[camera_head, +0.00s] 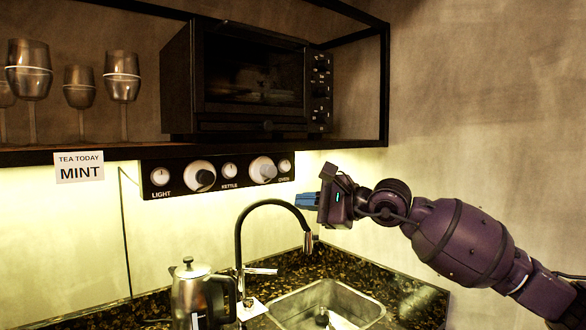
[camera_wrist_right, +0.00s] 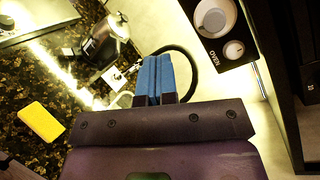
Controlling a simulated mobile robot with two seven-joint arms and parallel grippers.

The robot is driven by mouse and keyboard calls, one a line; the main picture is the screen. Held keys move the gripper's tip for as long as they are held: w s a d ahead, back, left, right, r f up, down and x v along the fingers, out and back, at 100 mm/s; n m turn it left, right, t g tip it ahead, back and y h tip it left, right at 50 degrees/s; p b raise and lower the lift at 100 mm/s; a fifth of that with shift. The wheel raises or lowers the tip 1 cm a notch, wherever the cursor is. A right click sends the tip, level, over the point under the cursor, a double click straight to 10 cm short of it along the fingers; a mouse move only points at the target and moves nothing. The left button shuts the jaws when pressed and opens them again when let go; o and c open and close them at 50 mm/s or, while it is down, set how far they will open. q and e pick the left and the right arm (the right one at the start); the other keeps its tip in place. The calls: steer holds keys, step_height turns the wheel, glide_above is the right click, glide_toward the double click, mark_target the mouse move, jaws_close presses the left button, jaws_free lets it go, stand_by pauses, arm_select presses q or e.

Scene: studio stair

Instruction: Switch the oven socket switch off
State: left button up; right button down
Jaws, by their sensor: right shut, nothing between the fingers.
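The oven socket switch is a small round white knob (camera_head: 285,166) above the label OVEN, at the right end of the black panel under the shelf. In the right wrist view the same knob (camera_wrist_right: 234,50) is beside its OVEN label, to the upper right of my fingers. My right gripper (camera_head: 303,200) is shut and empty. Its blue fingertips point left, below and a little right of the OVEN knob, apart from the panel. The blue fingers (camera_wrist_right: 155,76) are together in the wrist view. My left gripper is not in view.
The panel (camera_head: 217,185) also has LIGHT and KETTLE knobs and larger dials. The black oven (camera_head: 247,80) stands on the shelf above. A curved black tap (camera_head: 240,240), a sink (camera_head: 325,290) and a metal kettle (camera_head: 188,290) are below. A yellow sponge-like block (camera_wrist_right: 41,121) lies on the counter.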

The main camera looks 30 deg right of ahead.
steer(key=d+r+n+h, duration=0.1)
steer(key=d+r+h, duration=0.5)
steer(key=d+r, duration=0.1)
steer(key=shift+r+t+h, duration=0.3)
steer(key=shift+r, duration=0.3)
steer(key=shift+w+d, duration=0.1)
steer(key=shift+w, duration=0.05)
steer(key=p, duration=0.3)
glide_toward(288, 168)
steer(key=x, duration=0.6)
steer(key=shift+w+r, duration=0.1)
steer(key=shift+r, duration=0.05)
steer(key=shift+w+f+p, duration=0.25)
steer(key=shift+w+p, duration=0.05)
steer(key=shift+w, duration=0.4)
steer(key=shift+n, duration=0.3)
